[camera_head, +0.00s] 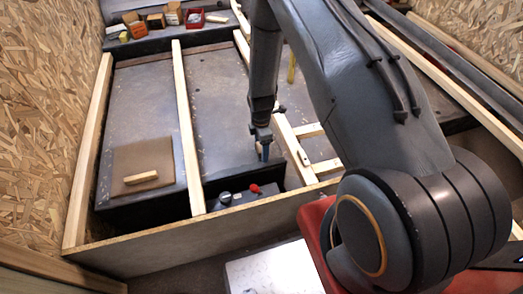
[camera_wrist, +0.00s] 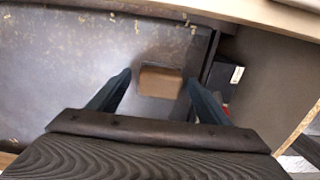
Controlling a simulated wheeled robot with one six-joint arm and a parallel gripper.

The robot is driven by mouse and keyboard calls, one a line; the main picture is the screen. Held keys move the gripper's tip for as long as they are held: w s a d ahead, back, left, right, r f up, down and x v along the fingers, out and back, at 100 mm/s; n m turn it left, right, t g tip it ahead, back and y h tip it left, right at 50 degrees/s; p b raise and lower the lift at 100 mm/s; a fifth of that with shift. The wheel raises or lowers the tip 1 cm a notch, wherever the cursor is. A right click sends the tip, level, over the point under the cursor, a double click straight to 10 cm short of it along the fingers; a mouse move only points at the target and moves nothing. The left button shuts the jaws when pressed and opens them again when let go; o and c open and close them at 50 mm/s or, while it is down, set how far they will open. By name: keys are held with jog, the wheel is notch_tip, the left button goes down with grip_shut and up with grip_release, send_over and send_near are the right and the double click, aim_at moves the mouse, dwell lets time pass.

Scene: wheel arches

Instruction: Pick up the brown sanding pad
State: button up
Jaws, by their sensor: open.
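The brown sanding pad (camera_wrist: 160,83) shows in the wrist view as a small brown block with rounded corners, lying on the scuffed dark grey surface. My gripper (camera_wrist: 159,78) is open, with one blue-grey finger on each side of the pad in the picture. The pad looks farther from the camera than the fingertips, and I see no contact. In the head view my gripper (camera_head: 264,152) points down over the middle bay, and I cannot make out the pad there.
A black box with a red cap (camera_head: 254,189) stands close by, near the front board (camera_head: 200,241). Wooden slats (camera_head: 187,130) divide the bays. A brown board (camera_head: 130,165) with a light wood block (camera_head: 141,178) lies left. A red bin (camera_head: 195,19) and small boxes stand at the back.

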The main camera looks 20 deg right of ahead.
jog(key=c, duration=1.3)
jog(key=shift+o, duration=0.2)
notch_tip(320, 180, up, 10)
jog(key=shift+r, duration=0.1)
